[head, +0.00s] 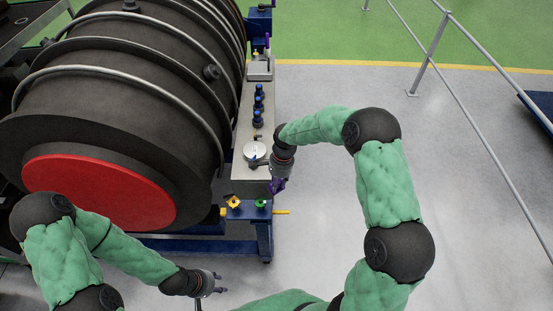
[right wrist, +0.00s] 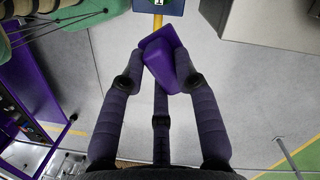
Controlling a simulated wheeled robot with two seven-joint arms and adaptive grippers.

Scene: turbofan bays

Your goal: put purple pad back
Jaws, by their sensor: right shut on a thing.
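The purple pad (right wrist: 165,58) is held between the fingers of my right gripper (right wrist: 160,82) in the right wrist view. In the head view the purple pad (head: 276,187) shows partly below my right gripper (head: 279,180), close to the right edge of the narrow bench. Just below it in the picture is a blue stand (head: 248,213) bearing a yellow piece (head: 234,202) and a green piece (head: 261,203). My left gripper (head: 212,287) is at the bottom of the head view, with its fingers apart and nothing visible between them.
The narrow bench (head: 245,172) carries a round silver dial (head: 255,151) and several blue-black knobs (head: 258,105). A large dark engine (head: 130,110) with a red face (head: 100,190) fills the left. A yellow bar (head: 282,212) sticks out right of the stand. Floor (head: 320,220) to the right is clear.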

